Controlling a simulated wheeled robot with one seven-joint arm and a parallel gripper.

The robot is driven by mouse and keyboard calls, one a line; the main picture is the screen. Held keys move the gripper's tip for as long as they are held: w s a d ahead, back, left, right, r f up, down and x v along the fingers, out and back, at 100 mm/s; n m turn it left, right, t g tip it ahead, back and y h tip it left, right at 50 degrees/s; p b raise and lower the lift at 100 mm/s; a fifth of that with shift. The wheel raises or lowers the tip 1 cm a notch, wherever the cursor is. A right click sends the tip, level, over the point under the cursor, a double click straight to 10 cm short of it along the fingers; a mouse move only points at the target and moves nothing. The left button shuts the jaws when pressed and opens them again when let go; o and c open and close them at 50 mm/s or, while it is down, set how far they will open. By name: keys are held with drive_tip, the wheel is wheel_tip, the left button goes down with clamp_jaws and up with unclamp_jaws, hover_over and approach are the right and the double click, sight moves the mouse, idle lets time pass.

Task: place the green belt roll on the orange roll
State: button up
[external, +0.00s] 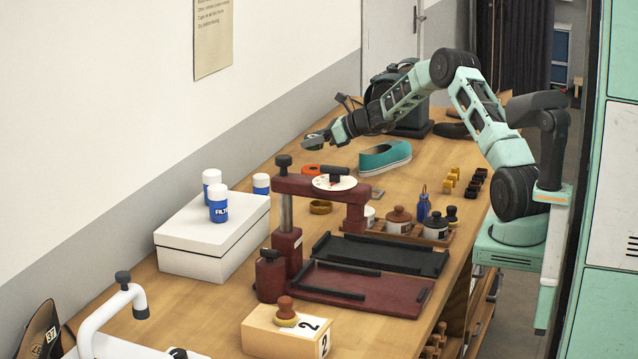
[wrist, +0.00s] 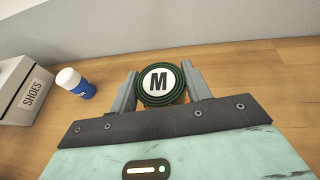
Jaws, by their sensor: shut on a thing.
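My gripper (external: 316,138) is at the far part of the bench, above the table. In the wrist view its two fingers stand on either side of the green belt roll (wrist: 159,83), a dark green coil with a white round label marked M, and are shut on it. In the external view the green roll cannot be made out clearly at the fingers. The orange roll (external: 312,170) lies on the bench below the gripper, partly hidden behind the red press. In the wrist view a sliver of orange shows beneath the green roll; the gap between them cannot be judged.
A dark red press (external: 322,190) stands just nearer the camera. A teal shoe (external: 385,156) lies to the right. A white box (external: 213,236) with several blue-white bottles is at the left, near the wall. A tan ring (external: 321,207) lies by the press.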

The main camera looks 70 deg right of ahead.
sight(314, 168)
drive_tip(key=shift+f, duration=2.95)
drive_tip(key=shift+f, duration=0.15)
drive_tip(key=o, duration=1)
drive_tip(key=shift+r, duration=0.2)
drive_tip(key=b+v, duration=0.1)
drive_tip(key=v, duration=1.1)
drive_tip(key=shift+s+f, duration=0.1)
